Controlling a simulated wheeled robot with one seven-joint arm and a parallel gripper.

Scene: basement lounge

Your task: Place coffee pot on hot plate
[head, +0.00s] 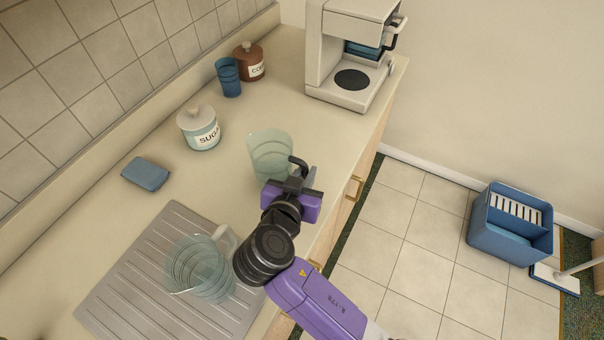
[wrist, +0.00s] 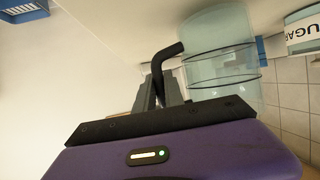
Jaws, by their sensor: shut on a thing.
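The coffee pot (head: 268,157) is a clear greenish glass vessel with a black handle, over the counter in front of the coffee maker. My gripper (head: 299,180) is shut on its black handle, on the pot's right side. In the wrist view the fingers (wrist: 160,92) close around the handle, and the glass body (wrist: 205,68) is to the right. I cannot tell whether the pot's bottom touches the counter. The hot plate (head: 352,79) is a bare black disc on the base of the white coffee maker (head: 335,96), farther back and right.
A sugar jar (head: 203,138), blue cup (head: 229,78), brown coffee jar (head: 249,68) and blue sponge (head: 146,173) stand left on the counter. A glass pitcher (head: 196,272) stands on the drainboard (head: 120,292). Counter between pot and coffee maker is clear.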

